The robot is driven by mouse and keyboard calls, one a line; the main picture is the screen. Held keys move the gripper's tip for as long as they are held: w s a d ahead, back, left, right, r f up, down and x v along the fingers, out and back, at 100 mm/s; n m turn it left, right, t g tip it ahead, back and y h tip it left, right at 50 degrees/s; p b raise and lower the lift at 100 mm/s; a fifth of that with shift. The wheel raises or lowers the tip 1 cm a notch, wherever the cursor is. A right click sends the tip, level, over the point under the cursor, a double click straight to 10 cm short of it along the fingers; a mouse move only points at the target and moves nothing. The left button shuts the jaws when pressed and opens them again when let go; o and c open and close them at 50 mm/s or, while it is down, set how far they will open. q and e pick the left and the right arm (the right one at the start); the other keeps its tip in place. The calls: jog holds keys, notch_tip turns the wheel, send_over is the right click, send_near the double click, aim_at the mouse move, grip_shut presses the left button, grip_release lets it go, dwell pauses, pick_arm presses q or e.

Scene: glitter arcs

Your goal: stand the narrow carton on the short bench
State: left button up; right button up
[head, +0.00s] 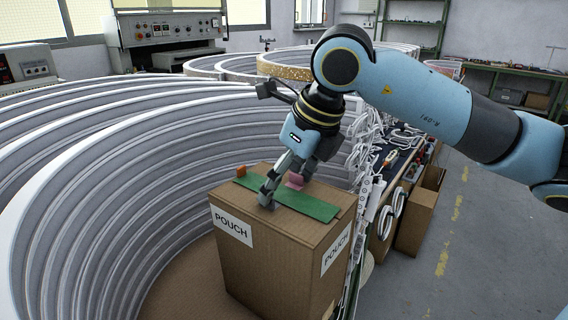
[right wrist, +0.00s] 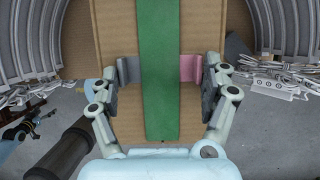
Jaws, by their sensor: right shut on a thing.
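A tall brown carton (head: 265,268) with POUCH labels stands out in the lower middle of the head view; its bottom is cut off. A green strip (head: 315,207) runs across its top, also seen in the right wrist view (right wrist: 160,60). My right gripper (head: 282,188) reaches down onto the carton's top. Its fingers straddle the green strip in the right wrist view (right wrist: 160,72), a grey pad on one side and a pink pad on the other, closed on the carton. I cannot tell which surface is the short bench. My left gripper is not in view.
Tall curved grey ribbed walls (head: 185,165) arc around the carton's left and back. A cluttered dark bench (head: 405,158) stands behind and right, with an open box (head: 418,215) beside it. Grey floor (head: 490,260) is free at the right.

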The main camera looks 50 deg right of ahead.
jog(key=shift+w+d+f, duration=0.2)
jog(key=shift+w+f, duration=0.05)
jog(key=shift+f, duration=0.3)
jog(key=shift+s+a+r, duration=0.1)
jog(key=shift+a, duration=0.05)
jog(key=o, duration=1.4)
jog(key=shift+s+a, duration=0.1)
jog(key=shift+s, duration=0.05)
jog(key=shift+o, duration=0.9)
jog(key=shift+r, duration=0.4)
jog(key=p+v, duration=0.1)
jog(key=v, duration=0.5)
jog(key=shift+s, duration=0.1)
pick_arm(q)
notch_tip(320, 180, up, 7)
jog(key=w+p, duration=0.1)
jog(key=p, duration=0.5)
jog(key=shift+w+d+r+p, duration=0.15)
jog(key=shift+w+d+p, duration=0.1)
jog(key=shift+p, duration=0.15)
pick_arm(e)
jog(key=v, duration=0.5)
jog(key=shift+r, duration=0.1)
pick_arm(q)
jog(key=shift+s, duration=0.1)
